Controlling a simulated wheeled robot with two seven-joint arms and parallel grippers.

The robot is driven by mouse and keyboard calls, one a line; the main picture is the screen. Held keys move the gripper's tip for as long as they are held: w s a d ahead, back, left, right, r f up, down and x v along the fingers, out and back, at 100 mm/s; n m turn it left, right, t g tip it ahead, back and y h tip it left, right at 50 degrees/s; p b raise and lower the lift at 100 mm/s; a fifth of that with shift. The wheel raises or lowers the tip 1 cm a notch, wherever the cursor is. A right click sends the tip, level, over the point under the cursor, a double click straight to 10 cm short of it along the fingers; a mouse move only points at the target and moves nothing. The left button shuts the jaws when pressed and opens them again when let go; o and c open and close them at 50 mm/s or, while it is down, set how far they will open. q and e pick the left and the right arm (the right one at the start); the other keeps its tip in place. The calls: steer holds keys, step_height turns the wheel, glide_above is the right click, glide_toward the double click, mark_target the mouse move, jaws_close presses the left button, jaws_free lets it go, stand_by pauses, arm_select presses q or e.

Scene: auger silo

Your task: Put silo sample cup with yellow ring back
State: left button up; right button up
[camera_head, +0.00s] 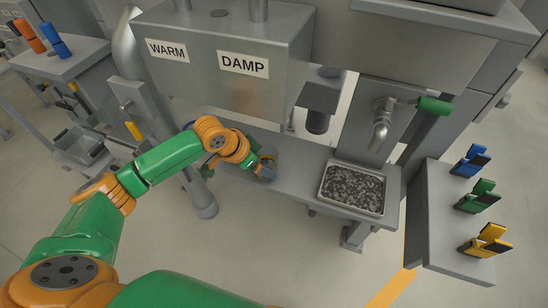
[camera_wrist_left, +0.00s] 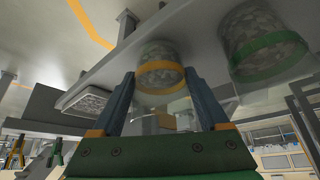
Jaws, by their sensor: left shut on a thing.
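The clear sample cup with the yellow ring (camera_wrist_left: 158,68) holds grey grains and sits between the two fingers of my left gripper (camera_wrist_left: 160,76), which is shut on it. In the head view my left gripper (camera_head: 259,168) is at the grey bench, below the DAMP box, and mostly covers the cup. The wrist view looks turned over, with the bench at the top. I cannot tell whether the cup touches the bench. Another clear cup with a green ring (camera_wrist_left: 262,42) stands to the right in the wrist view, apart from my gripper. My right gripper is not in view.
The grey bench (camera_head: 310,162) carries a tray of dark grains (camera_head: 352,188) at its right end. A spout with a green handle (camera_head: 434,105) is above it. The box labelled WARM and DAMP (camera_head: 215,85) overhangs the bench. Blue, green and yellow clips stand on a right-hand stand (camera_head: 425,235).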

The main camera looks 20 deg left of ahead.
mark_target(274, 158)
arm_select(q)
steer(key=w+d, duration=0.2)
steer(key=w, duration=0.1)
steer(key=shift+d+r, duration=0.1)
steer(key=shift+f, duration=0.25)
steer(key=shift+w+f, duration=0.1)
steer(key=o, duration=1.5)
steer(key=shift+f, duration=0.15)
steer(key=shift+c, duration=0.2)
